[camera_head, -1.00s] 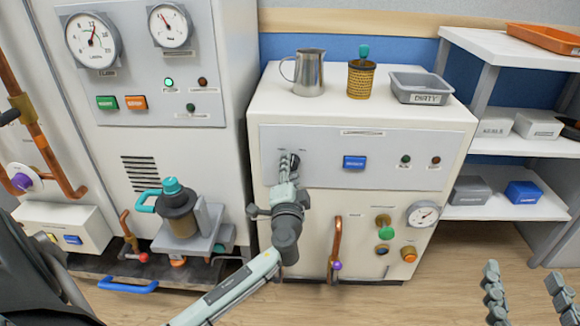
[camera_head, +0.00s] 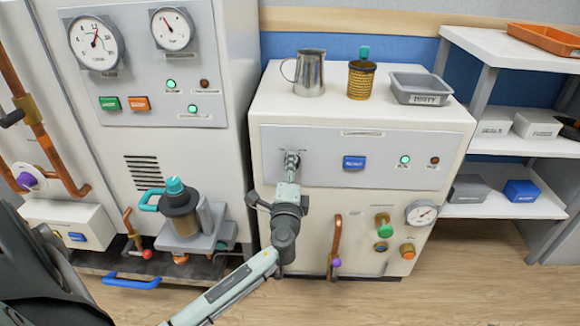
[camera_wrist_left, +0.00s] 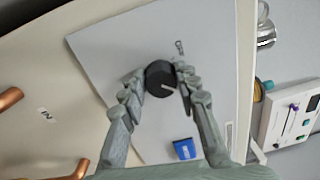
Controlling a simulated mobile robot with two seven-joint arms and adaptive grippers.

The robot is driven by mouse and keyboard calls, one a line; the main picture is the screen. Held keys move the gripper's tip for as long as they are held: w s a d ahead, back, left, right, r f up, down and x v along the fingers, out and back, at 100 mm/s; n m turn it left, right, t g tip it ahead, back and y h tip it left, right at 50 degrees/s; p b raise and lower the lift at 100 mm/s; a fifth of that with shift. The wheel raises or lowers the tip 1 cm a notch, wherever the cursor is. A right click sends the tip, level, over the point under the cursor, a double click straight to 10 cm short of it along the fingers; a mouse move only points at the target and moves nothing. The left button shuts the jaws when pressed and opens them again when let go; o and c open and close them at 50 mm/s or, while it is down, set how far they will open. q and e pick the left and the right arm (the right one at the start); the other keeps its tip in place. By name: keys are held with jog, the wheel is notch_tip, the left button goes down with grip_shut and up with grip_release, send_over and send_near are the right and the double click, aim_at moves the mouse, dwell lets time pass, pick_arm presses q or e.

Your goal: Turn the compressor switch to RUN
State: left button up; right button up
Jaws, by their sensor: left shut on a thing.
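The compressor switch is a round dark knob (camera_wrist_left: 160,76) with a pale pointer line, on the grey panel (camera_head: 340,171) of the white cabinet. My left gripper (camera_head: 291,160) reaches up to it from below. In the left wrist view its two fingers (camera_wrist_left: 158,84) are closed on the knob's sides. In the head view the fingers mostly hide the knob. The label by the knob is too small to read. The green lamp (camera_head: 405,160) on this panel is lit. The red lamp (camera_head: 434,161) beside it looks dark. My right gripper is out of view.
A blue button (camera_head: 354,163) sits right of the switch. A copper pipe (camera_head: 336,240), valves and a gauge (camera_head: 421,213) stick out below the panel.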

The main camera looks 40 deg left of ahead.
pick_arm(q)
jog(key=o, duration=1.2)
jog(key=shift+c, duration=0.2)
jog(key=v, duration=1.2)
jog(key=s+f+n+g+h+p, duration=0.5)
jog(key=s+f+n+g+p, duration=0.35)
jog(key=s+f, duration=0.45)
jog(key=s+d+f+n+g+h, duration=0.2)
jog(key=s+d+f+g+h, duration=0.1)
jog(key=s+d+g, duration=0.1)
jog(key=shift+s+d+f+b, duration=0.3)
jog(key=shift+s+f, duration=0.05)
jog(key=shift+s, duration=0.15)
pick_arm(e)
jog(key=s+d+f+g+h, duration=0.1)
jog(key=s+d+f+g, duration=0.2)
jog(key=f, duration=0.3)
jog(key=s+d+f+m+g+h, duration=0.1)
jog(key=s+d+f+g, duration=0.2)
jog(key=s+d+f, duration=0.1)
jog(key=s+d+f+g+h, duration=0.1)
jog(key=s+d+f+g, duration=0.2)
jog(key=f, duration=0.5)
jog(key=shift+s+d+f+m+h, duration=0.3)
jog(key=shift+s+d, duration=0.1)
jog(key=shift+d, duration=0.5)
